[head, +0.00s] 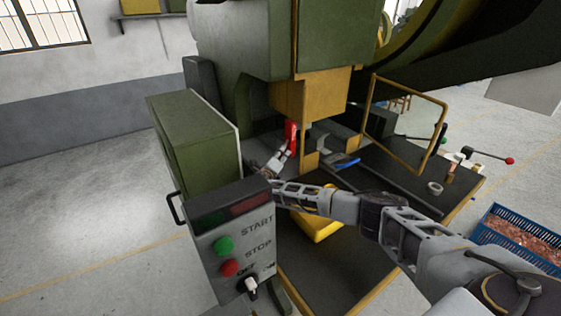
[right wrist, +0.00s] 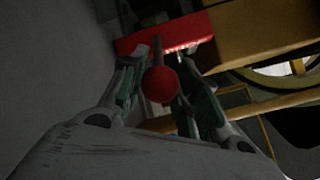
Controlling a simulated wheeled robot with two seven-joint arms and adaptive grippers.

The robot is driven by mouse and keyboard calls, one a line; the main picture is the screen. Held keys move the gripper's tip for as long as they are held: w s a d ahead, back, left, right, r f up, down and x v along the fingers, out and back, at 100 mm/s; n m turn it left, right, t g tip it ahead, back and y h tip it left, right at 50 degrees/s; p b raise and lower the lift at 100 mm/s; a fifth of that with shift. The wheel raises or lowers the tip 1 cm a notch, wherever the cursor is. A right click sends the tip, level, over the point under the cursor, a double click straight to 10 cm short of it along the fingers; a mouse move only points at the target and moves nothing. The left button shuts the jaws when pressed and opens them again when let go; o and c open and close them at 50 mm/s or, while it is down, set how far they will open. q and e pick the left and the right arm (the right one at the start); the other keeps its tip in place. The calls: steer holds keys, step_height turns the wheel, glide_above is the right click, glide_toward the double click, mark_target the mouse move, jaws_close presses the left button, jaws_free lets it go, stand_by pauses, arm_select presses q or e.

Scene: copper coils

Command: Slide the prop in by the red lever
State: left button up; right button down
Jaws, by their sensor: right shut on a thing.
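The red prop (head: 291,132) stands at the side of the yellow press head in the head view. In the right wrist view its red body (right wrist: 180,36) lies against a yellow part, and a thin lever ends in a red ball (right wrist: 160,85) toward the camera. My right gripper (head: 284,156) reaches in from the right, just below the prop. In the right wrist view its fingers (right wrist: 157,88) stand on both sides of the ball and lever, shut on the lever. The prop's inner end is hidden. My left gripper is out of view.
A control box (head: 236,240) with START and STOP buttons stands in front, near my right arm. A yellow guard frame (head: 433,140) and a red-knobbed lever (head: 510,160) are to the right. A blue crate (head: 520,240) of copper pieces stands at the far right.

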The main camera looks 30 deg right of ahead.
steer(key=shift+w+d+r+p, duration=0.1)
steer(key=shift+d+p, duration=0.2)
steer(key=shift+d, duration=0.35)
steer(key=shift+w+d+r+p, duration=0.1)
steer(key=shift+d+p, duration=0.15)
steer(key=shift+d, duration=0.35)
steer(key=c, duration=1)
jaws_free()
steer(key=shift+d+f, duration=0.15)
steer(key=shift+f, duration=0.05)
steer(key=shift+v, duration=0.95)
steer(key=v, duration=1)
